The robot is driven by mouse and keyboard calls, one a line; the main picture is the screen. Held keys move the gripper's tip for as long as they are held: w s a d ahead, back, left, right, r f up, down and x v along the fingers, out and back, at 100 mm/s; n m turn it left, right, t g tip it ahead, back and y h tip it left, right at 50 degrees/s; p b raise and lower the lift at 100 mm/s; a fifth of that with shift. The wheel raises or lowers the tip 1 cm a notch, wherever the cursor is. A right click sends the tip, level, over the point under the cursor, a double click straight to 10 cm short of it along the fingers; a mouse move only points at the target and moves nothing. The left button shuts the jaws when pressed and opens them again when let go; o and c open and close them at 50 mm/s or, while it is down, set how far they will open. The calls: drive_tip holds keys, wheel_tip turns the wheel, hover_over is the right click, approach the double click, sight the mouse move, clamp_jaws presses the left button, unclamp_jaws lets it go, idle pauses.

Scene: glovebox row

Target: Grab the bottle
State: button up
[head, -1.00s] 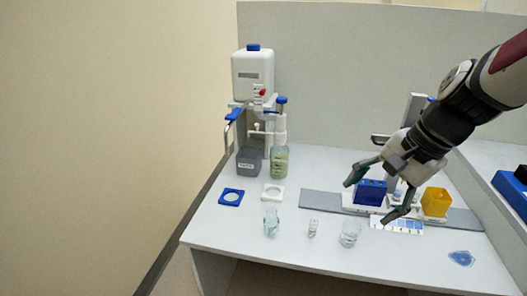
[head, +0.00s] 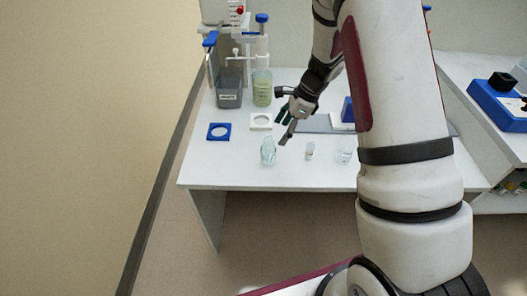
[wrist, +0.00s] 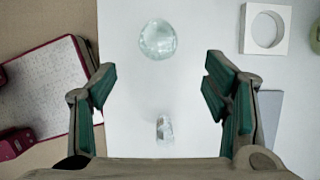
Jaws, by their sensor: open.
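A clear, pale-tinted glass bottle (head: 268,153) stands near the front edge of the white table in the head view. It shows from above as a round glass shape (wrist: 157,40) at the top of the wrist view. A taller bottle with greenish contents (head: 262,88) stands farther back. My gripper (head: 284,128) is open and empty, above the table near the clear bottle. In the wrist view my gripper (wrist: 160,88) has its green-padded fingers spread wide, with the clear bottle ahead of them. A small glass vial (wrist: 165,128) appears between the fingers, below them.
A clear beaker (head: 345,156) stands right of the small vial. A blue square holder (head: 219,131) and a white ring holder (head: 261,121) lie behind the clear bottle. A grey container (head: 229,92) stands at the back. My arm hides much of the table's right side.

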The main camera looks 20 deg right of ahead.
sight(268, 151)
drive_tip(key=x, duration=1.1)
drive_tip(key=shift+a+p, duration=0.25)
drive_tip(key=shift+p, duration=0.1)
drive_tip(key=shift+c, duration=0.5)
drive_tip(key=c, duration=1.2)
